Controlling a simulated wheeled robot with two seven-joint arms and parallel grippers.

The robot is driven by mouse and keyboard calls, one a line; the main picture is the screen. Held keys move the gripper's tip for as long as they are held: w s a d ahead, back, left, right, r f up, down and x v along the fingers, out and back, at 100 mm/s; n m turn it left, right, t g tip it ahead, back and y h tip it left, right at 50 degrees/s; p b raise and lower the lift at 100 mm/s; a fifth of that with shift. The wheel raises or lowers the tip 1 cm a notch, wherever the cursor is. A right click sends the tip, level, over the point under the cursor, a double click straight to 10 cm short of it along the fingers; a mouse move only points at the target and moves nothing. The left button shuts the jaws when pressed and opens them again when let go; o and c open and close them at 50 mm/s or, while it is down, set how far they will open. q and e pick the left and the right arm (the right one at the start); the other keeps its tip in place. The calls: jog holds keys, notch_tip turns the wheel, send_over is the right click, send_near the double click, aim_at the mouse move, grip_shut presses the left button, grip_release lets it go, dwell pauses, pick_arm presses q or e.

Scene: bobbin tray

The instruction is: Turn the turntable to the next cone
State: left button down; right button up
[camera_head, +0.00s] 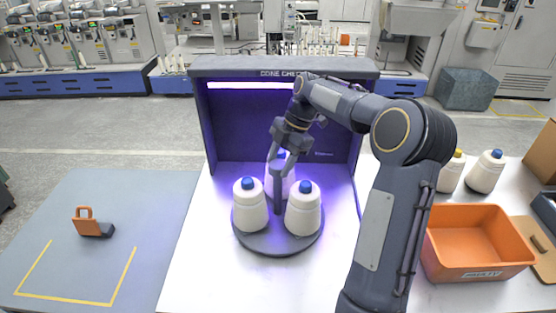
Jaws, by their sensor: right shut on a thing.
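The turntable (281,244) is a dark round plate in front of and partly inside the purple-lit cone-check booth (225,130). Three white cones with blue tips stand on it: a front left cone (249,208), a front right cone (303,210) and a back cone (272,180), which is partly hidden. A dark central post (278,195) rises between them. My right gripper (279,168) reaches down from above and is shut on the top of the post. My left gripper is not in view.
An orange bin (478,243) stands at the right, with two more cones behind it, one yellow-tipped (451,171) and one blue-tipped (485,172). A grey mat (90,205) at the left holds an orange-and-black tool (92,226) and a yellow corner outline. White table around the turntable's front is clear.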

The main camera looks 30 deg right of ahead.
jog(key=shift+w+n, duration=0.1)
jog(key=shift+n, duration=0.2)
dwell(0.4)
jog(key=o, duration=1.4)
jog(key=v, duration=0.8)
